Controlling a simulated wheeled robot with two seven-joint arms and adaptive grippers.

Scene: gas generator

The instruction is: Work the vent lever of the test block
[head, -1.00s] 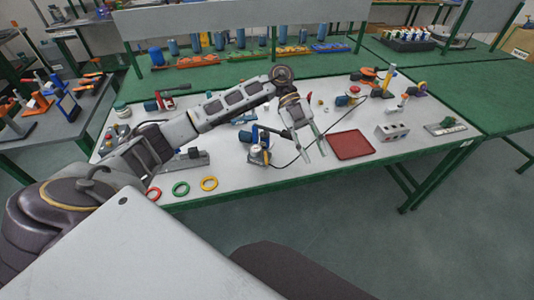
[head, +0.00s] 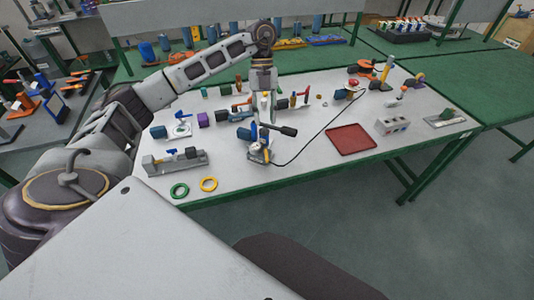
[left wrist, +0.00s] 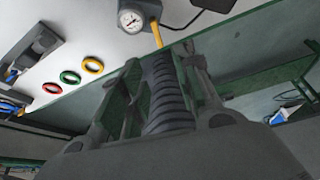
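A long grey block (head: 178,165) with a small blue lever (head: 169,151) lies at the near left of the white table. I cannot tell for sure that it is the test block. It also shows at the upper left of the left wrist view (left wrist: 35,48). My right gripper is out of view.
A green ring (head: 180,190) and a yellow ring (head: 208,184) lie at the near edge. A black hose (head: 309,140) runs from the gauge device. A red tray (head: 351,139) and a grey box with holes (head: 392,126) are at right. Several small parts stand behind.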

